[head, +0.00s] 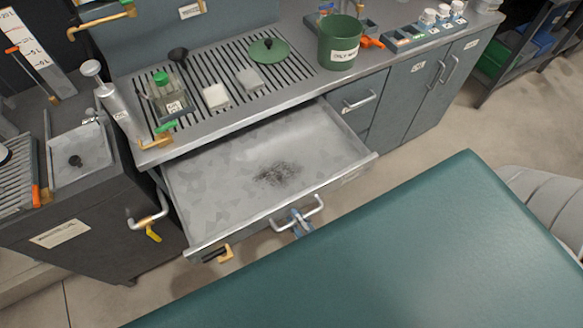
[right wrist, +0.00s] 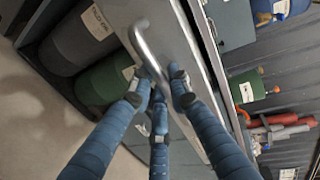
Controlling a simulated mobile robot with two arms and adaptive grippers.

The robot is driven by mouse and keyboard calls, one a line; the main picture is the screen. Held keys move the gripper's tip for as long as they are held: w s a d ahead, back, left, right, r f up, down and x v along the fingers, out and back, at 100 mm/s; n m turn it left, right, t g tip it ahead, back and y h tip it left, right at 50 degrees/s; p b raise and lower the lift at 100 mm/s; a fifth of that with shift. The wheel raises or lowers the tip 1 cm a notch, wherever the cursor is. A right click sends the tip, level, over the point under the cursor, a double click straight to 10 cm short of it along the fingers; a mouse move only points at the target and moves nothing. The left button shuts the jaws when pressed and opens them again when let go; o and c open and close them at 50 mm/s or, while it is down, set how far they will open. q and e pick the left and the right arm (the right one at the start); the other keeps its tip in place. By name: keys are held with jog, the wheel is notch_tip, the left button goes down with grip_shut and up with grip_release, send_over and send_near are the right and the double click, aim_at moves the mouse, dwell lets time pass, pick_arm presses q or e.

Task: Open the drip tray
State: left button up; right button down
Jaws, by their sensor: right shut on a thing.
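The drip tray (head: 230,160), a wide grey metal drawer, is pulled well out from under the slatted counter. Its inside is bare except for a dark smudge (head: 278,173). Its bar handle (head: 313,208) is on the front face and also shows in the right wrist view (right wrist: 142,42). My left gripper is not in view.
A yellow latch (head: 226,254) sits on the tray front. A dark cabinet (head: 90,240) stands at left. The green surface (head: 400,250) fills the foreground.

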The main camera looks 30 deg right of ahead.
jog(key=shift+s+r, duration=0.1)
jog(key=shift+s, duration=0.1)
jog(key=c, duration=1.7)
grip_release()
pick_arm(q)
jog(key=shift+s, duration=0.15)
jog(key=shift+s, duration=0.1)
pick_arm(e)
jog(key=v, duration=1.2)
